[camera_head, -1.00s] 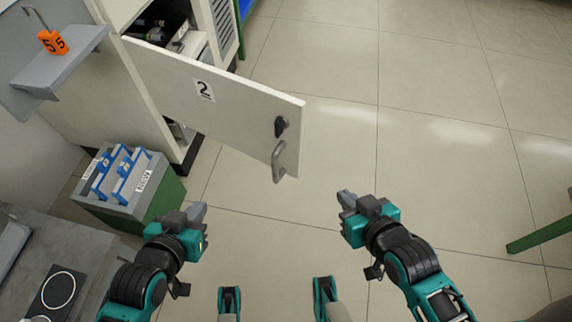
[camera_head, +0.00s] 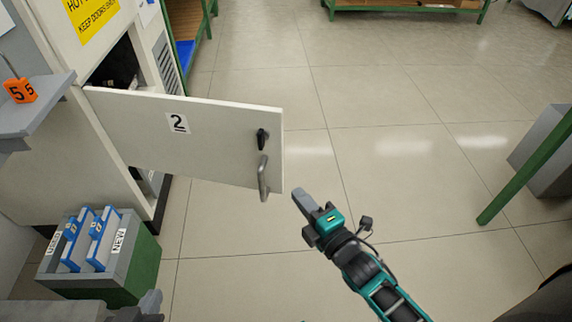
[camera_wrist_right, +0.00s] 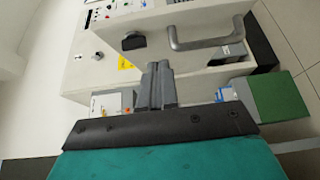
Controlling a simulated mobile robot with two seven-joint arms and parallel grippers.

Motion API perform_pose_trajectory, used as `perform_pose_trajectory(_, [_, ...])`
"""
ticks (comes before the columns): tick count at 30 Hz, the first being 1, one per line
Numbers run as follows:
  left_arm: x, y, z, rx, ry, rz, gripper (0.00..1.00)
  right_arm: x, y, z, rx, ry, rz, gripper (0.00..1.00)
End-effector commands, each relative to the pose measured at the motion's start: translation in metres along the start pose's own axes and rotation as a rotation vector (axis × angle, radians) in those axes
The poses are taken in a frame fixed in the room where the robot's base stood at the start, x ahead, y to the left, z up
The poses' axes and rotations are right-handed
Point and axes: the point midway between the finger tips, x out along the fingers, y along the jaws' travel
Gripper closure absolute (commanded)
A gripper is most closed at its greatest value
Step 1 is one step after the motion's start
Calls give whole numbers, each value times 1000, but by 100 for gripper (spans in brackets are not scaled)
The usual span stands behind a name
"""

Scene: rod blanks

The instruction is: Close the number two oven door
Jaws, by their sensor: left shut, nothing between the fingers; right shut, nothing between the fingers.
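The white oven door (camera_head: 215,150), marked with a black 2 (camera_head: 177,123), stands open, swung out from the oven cabinet at the left. It has a black latch knob (camera_head: 262,139) and a grey bar handle (camera_head: 263,178) near its free edge. My right gripper (camera_head: 297,194) is shut and empty, just right of the handle and apart from it in the head view. In the right wrist view, its closed fingers (camera_wrist_right: 158,78) point toward the door, with the handle (camera_wrist_right: 212,38) above and to the right. My left gripper (camera_head: 150,302) is shut, only partly visible at the bottom edge.
A green table leg (camera_head: 520,170) stands at right.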

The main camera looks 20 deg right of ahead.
Motion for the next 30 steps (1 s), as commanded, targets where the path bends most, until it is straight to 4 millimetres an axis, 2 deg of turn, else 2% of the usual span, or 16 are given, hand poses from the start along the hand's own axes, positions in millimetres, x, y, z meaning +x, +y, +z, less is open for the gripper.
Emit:
perform_pose_trajectory(6, [7,1,9,-2,1,1,100,47,-1,0,3,0,4,100])
perform_pose_trajectory(12, [12,1,16,-5,2,2,100,85,-1,0,3,0,3,100])
perform_pose_trajectory(15, [14,1,20,-5,0,2,100,95,-1,14,0,0,0,100])
perform_pose_trajectory(19, [15,2,22,-5,-4,3,100,104,-1,23,3,1,-1,100])
perform_pose_trajectory(30, [15,2,18,-5,1,5,100,109,0,28,5,0,-1,100])
